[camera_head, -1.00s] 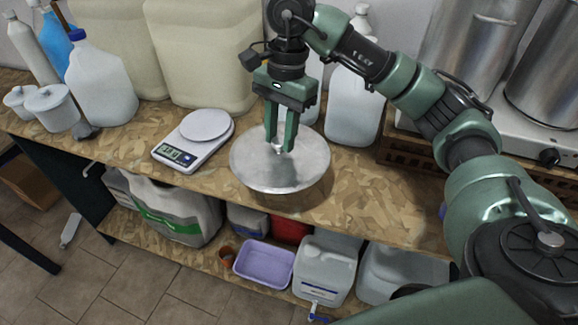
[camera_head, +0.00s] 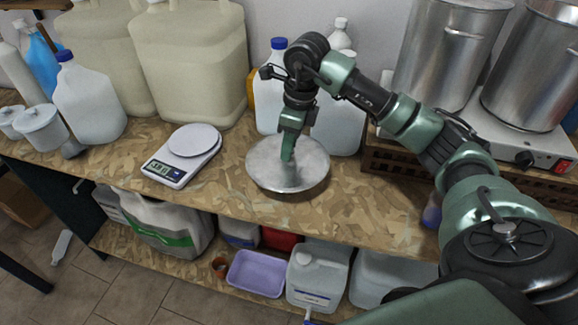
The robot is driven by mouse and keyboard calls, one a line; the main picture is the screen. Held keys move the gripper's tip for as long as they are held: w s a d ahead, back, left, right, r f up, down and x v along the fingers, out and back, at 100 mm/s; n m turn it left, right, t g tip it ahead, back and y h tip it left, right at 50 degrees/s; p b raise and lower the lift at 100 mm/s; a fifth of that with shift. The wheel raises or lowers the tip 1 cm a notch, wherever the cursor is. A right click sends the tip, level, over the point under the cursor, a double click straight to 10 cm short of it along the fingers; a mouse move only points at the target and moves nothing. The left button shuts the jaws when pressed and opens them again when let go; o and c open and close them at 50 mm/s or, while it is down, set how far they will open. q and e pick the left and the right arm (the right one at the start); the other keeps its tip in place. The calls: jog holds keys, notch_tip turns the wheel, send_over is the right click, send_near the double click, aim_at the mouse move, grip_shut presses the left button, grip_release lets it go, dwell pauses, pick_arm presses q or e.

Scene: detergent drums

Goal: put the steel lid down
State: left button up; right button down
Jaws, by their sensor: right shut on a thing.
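The steel lid (camera_head: 262,172) is a round, shiny grey disc over the wooden worktop (camera_head: 215,190), to the right of the kitchen scale. My right gripper (camera_head: 288,157) points down at the lid's middle and is shut on it. The fingers hide the part of the lid that they grip. The lid looks level and very close to the worktop; I cannot tell whether it touches. My left gripper is not in view.
A digital scale (camera_head: 183,156) stands left of the lid. Bottles (camera_head: 270,110) and large beige canisters (camera_head: 190,65) stand behind. Steel pots (camera_head: 452,55) are on a hotplate at the right. A lower shelf holds a purple tub (camera_head: 257,273).

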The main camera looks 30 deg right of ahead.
aim_at(291, 161)
notch_tip(291, 161, down, 5)
jog(key=shift+r+p, duration=0.1)
jog(key=shift+p, duration=0.35)
notch_tip(291, 161, down, 3)
jog(key=shift+p, duration=0.55)
jog(key=shift+f, duration=0.4)
jog(key=c, duration=1.1)
grip_release()
jog(key=shift+o, duration=0.2)
jog(key=r+b, duration=0.1)
jog(key=r, duration=0.2)
jog(key=r+b, duration=0.1)
jog(key=r, duration=0.3)
jog(key=s+d+r+b, duration=0.1)
jog(key=r+b, duration=0.1)
jog(key=r, duration=0.1)
jog(key=shift+s+r, duration=0.1)
jog(key=shift+r, duration=0.3)
jog(key=shift+s+r, duration=0.1)
jog(key=shift+r, duration=0.45)
